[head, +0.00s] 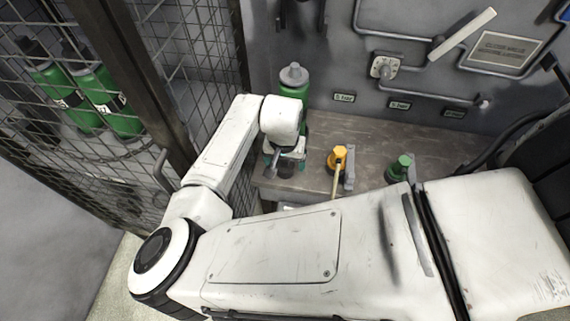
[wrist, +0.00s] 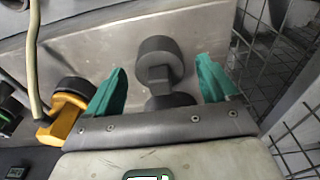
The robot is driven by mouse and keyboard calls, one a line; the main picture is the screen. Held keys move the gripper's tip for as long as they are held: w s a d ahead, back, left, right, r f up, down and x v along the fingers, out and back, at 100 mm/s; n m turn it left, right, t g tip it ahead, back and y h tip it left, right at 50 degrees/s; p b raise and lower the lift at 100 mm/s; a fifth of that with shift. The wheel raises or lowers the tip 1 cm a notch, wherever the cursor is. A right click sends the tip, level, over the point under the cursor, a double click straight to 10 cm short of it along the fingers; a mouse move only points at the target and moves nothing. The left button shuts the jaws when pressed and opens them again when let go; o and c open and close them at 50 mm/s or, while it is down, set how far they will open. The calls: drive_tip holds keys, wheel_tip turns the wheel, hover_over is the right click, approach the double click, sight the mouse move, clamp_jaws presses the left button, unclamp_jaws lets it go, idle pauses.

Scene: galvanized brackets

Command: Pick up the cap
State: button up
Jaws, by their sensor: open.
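A dark grey, round-ended piece with a narrower neck (wrist: 158,62), which may be the cap, sits on the bench in the wrist view. Its lower part is hidden behind my gripper's palm. My gripper (wrist: 160,82) is open, with one green fingertip on each side of the piece and clear gaps to both. In the head view my gripper (head: 285,162) is low over the bench's left end, and the piece under it is mostly hidden. A green cylinder with a grey cap on top (head: 293,74) stands behind my wrist; I cannot tell which cap is meant.
A yellow fitting (head: 338,157) with a hose and a grey bracket (head: 349,170) stand right of my gripper. A green fitting (head: 400,168) is farther right on the bench (head: 372,150). A wire cage (head: 190,60) is close on the left, and the wall carries pipes.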

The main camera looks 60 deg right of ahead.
drive_tip(key=c, duration=1.2)
drive_tip(key=shift+o, duration=0.2)
drive_tip(key=shift+r, duration=0.1)
